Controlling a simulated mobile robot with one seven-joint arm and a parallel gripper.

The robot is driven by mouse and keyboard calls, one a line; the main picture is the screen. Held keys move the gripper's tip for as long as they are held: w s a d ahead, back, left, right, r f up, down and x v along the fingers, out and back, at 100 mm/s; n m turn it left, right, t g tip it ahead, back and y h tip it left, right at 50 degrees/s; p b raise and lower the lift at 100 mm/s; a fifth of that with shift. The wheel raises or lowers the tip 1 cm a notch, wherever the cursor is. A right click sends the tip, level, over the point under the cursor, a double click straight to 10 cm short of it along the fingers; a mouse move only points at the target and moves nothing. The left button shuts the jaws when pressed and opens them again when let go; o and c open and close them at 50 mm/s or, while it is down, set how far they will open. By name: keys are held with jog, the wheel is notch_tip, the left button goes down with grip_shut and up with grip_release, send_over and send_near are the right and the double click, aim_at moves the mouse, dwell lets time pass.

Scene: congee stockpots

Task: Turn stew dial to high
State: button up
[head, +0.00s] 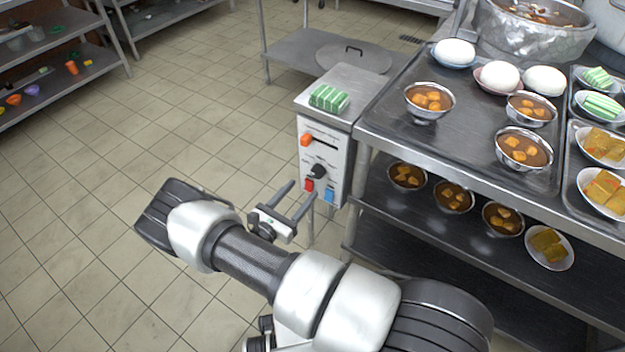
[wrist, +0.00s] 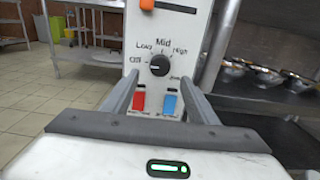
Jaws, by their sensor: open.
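The stew dial is a round black knob (head: 318,171) on the white front of a control box (head: 340,165). In the wrist view the dial (wrist: 160,65) sits below printed labels Off, Low, Mid and High, with another label at lower right too small to read. Its pointer is too small to read surely. My gripper (head: 303,190) is open and empty in front of the panel. In the wrist view its two fingers (wrist: 160,74) reach toward the panel, one on each side of the dial. They appear apart from it.
An orange slider knob (head: 306,140) is above the dial; a red switch (wrist: 139,100) and a blue switch (wrist: 170,104) are below. A green-striped bundle (head: 329,98) lies on the box. A steel table (head: 400,135) with bowls stands right. Floor at left is clear.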

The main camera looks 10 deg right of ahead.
aim_at(315, 174)
jog(key=b+x, duration=0.1)
jog(key=x, duration=0.6)
jog(key=shift+w+d, duration=0.1)
jog(key=shift+w, duration=0.05)
jog(key=c, duration=1.1)
jog(key=shift+o, duration=0.2)
